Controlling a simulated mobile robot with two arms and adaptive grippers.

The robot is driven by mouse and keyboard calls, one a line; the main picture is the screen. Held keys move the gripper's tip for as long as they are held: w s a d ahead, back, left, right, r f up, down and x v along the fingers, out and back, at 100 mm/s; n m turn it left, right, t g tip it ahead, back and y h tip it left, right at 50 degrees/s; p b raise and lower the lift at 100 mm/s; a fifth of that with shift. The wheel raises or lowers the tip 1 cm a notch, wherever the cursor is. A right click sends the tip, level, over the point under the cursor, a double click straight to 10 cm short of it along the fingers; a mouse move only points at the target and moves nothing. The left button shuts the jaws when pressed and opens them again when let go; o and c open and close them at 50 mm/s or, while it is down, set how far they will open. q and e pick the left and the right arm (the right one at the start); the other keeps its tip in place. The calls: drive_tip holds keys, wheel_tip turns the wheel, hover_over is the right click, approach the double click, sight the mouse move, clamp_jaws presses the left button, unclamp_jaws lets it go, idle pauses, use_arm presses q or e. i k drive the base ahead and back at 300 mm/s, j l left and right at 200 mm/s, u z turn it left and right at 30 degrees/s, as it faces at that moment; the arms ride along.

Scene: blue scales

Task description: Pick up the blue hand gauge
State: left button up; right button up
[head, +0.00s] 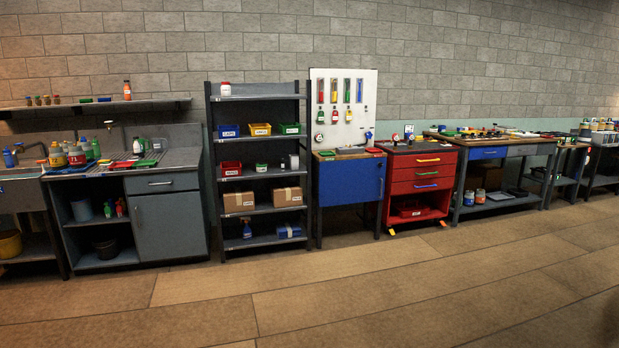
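I cannot single out the blue hand gauge for sure at this distance. A narrow blue tool (359,90) hangs at the right end of a row of coloured tools on the white pegboard (370,118). A small dial-like item with blue on it (409,129) stands on top of the red drawer cabinet (420,160). Both are too small to identify. Neither of my grippers shows in the head view.
A dark shelf rack (258,205) with bins and boxes stands left of the blue cabinet (350,182). A grey sink counter (165,225) is at left, workbenches (500,150) at right. The floor in front (350,295) is mostly clear.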

sight(411, 137)
drive_tip(key=i, duration=3.65)
drive_tip(key=i+z, duration=0.15)
drive_tip(key=i, duration=0.25)
drive_tip(key=i+j+z, duration=0.1)
drive_tip(key=i, duration=0.25)
drive_tip(key=i+j+z, duration=0.15)
drive_tip(key=i, duration=0.25)
drive_tip(key=i+l+u, duration=0.1)
drive_tip(key=i+l, duration=0.7)
drive_tip(key=i, duration=0.2)
drive_tip(key=i+l+u, duration=0.1)
drive_tip(key=i+l, duration=0.75)
drive_tip(key=i+j, duration=0.05)
drive_tip(key=i, duration=0.05)
